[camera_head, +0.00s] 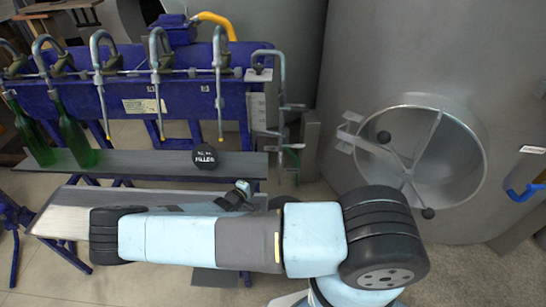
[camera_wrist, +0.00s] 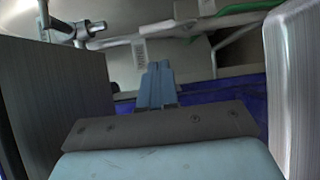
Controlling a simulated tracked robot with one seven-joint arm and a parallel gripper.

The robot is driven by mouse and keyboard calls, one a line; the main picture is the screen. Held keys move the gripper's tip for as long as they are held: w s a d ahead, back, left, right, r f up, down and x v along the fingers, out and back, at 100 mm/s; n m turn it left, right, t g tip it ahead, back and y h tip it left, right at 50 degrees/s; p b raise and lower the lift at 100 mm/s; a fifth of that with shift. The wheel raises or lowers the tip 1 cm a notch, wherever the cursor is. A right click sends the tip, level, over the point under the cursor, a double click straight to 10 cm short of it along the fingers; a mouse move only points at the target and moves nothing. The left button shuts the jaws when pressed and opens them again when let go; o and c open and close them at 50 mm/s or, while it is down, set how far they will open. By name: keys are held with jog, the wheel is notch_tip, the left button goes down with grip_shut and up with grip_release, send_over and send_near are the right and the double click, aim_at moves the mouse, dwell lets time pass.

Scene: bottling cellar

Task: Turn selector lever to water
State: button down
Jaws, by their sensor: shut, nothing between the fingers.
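My gripper (camera_wrist: 157,68) shows in the wrist view with its two light blue fingers together and nothing between them. In the head view my gripper (camera_head: 242,190) is small, beyond my forearm and just in front of the grey bottle shelf. A grey pipe assembly (camera_head: 283,100) with side fittings stands at the right end of the blue filling machine. A small green part (camera_head: 293,146) sits low on it. I cannot tell which fitting is the selector lever, or its setting. The wrist view shows a metal fitting (camera_wrist: 85,32) beyond the fingers at upper left, apart from them.
The blue filling machine (camera_head: 125,92) carries several hooked spouts. Two green bottles (camera_head: 77,138) stand on the grey shelf (camera_head: 140,163), with a round black sign (camera_head: 207,157) further right. A large steel tank (camera_head: 440,60) with an open round hatch stands at right.

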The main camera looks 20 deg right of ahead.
aim_at(280, 159)
jog(key=x, duration=1)
jog(key=shift+d, duration=0.35)
dwell(0.3)
